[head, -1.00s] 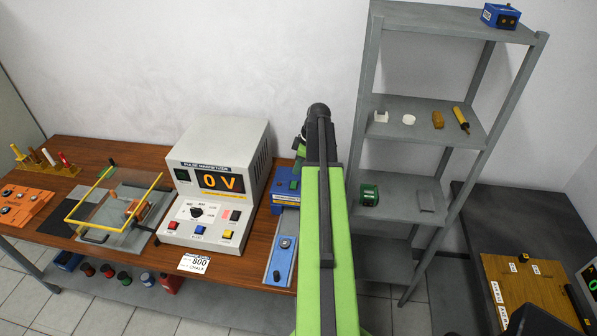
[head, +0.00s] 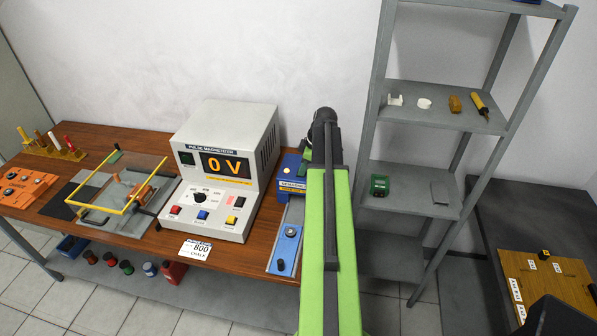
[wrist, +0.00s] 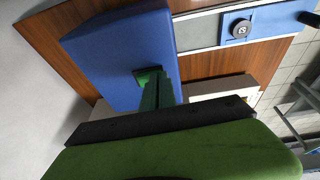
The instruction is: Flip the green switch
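A blue box (head: 291,188) stands on the wooden bench, just right of the pulse magnetizer. In the wrist view the blue box (wrist: 115,55) fills the upper middle, with a small green square part (wrist: 148,73) on its face; this looks like the green switch. My gripper (wrist: 158,88) shows as two narrow dark green fingers side by side, with no gap seen between them. Their tips overlap the lower edge of the green part; I cannot tell whether they touch it. In the head view my arm hides the gripper's tips and the switch.
The pulse magnetizer (head: 232,140) reads 0 V and has several coloured buttons. A blue slide plate (head: 286,250) lies in front of the blue box. A yellow-framed guard (head: 128,208) is at left. A grey shelf (head: 375,120) with small items stands close on the right.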

